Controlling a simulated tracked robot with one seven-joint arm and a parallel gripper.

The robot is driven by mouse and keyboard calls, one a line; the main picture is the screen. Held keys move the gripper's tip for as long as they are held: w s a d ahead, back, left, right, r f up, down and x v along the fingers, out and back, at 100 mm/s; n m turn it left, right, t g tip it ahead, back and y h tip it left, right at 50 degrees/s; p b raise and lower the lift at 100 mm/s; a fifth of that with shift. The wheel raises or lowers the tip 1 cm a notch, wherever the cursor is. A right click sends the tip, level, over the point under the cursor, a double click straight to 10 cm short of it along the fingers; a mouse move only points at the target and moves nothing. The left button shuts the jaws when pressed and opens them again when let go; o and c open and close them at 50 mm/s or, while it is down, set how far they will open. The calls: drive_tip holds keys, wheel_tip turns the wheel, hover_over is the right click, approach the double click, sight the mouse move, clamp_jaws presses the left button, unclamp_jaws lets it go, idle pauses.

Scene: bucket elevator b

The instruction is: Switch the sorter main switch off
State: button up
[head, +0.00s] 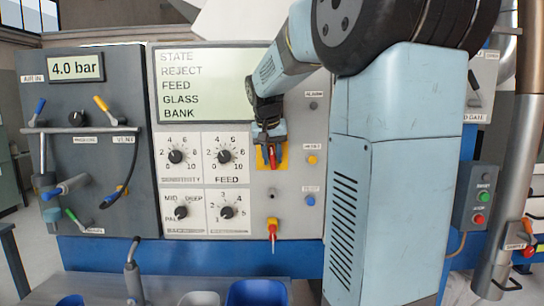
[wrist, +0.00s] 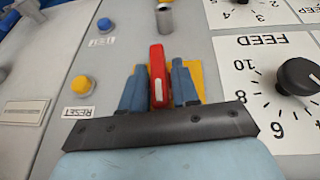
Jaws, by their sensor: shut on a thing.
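The main switch is a red handle (head: 273,162) on a yellow plate (head: 262,158), in the panel right of the feed dial. The red handle (wrist: 157,76) also shows in the wrist view, with the yellow plate (wrist: 198,76) behind it. My gripper (head: 269,143) comes to it from above, and its two blue fingers (wrist: 158,90) are shut on the handle, one on each side. The handle stands about vertical in the head view. Its pivot and any position marks are hidden by my fingers.
A yellow button (head: 312,160) and a blue button (head: 310,200) are close on the right. The feed dial (head: 225,157) is close on the left. Bins, including a blue bin (head: 257,292), stand beneath the panel.

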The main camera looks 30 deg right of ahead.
clamp_jaws()
drive_tip(key=shift+h, duration=0.4)
drive_tip(key=shift+w+a+n+g+h, duration=0.1)
drive_tip(key=shift+a+n+g+h, duration=0.1)
drive_tip(key=shift+g+h, duration=0.25)
drive_tip(key=shift+w+a+n+g+h, duration=0.1)
drive_tip(key=shift+n+g+h, duration=0.15)
drive_tip(key=shift+h, duration=0.4)
drive_tip(key=shift+f+n+g+h, duration=0.15)
drive_tip(key=shift+n+g+h, duration=0.4)
drive_tip(key=shift+h, duration=1.35)
drive_tip(key=o, duration=0.9)
unclamp_jaws()
drive_tip(key=v, duration=1.3)
drive_tip(key=shift+w+a, duration=0.2)
drive_tip(key=shift+a, duration=0.2)
